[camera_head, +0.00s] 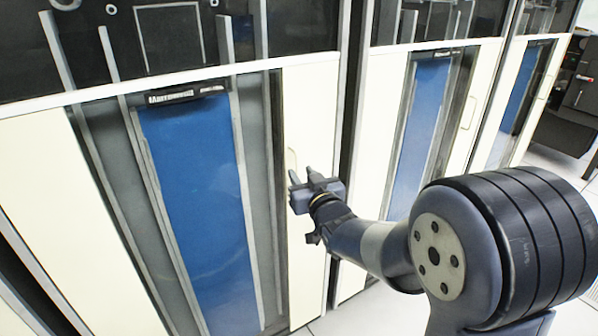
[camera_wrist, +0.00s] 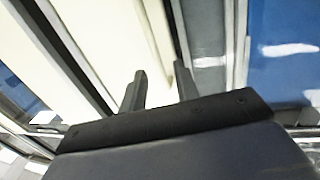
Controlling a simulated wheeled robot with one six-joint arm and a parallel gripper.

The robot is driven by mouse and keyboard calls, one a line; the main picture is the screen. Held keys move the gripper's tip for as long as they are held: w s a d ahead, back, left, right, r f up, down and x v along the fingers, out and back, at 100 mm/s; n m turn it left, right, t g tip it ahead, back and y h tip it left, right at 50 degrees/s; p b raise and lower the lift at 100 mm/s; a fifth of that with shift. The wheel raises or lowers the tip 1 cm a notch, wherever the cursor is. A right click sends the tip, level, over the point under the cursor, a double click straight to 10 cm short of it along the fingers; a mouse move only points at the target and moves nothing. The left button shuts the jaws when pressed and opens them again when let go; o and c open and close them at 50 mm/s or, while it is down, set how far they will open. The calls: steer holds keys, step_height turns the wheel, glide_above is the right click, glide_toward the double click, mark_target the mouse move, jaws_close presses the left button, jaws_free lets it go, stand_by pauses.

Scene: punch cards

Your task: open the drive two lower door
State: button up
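The nearest cabinet's lower door has a blue panel (camera_head: 200,190) in a grey frame, with a cream strip (camera_head: 310,110) on its right. A slim pale handle (camera_head: 291,160) stands upright on that strip, its lower end close to my fingertips. My gripper (camera_head: 301,176) is in front of the strip, fingers pointing at it. In the wrist view my gripper (camera_wrist: 161,85) shows two dark fingers apart, with cream surface behind them. I cannot tell whether the handle lies between the fingers. The door looks shut. No drive number is readable.
A second cabinet with a blue panel (camera_head: 417,130) and its own handle (camera_head: 468,112) stands to the right, a third (camera_head: 515,100) beyond it. Dark upper sections sit above the doors. A dark machine (camera_head: 575,100) stands far right. Pale floor (camera_head: 375,315) shows below.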

steer(key=shift+x, duration=1.15)
steer(key=shift+c, duration=0.4)
jaws_close()
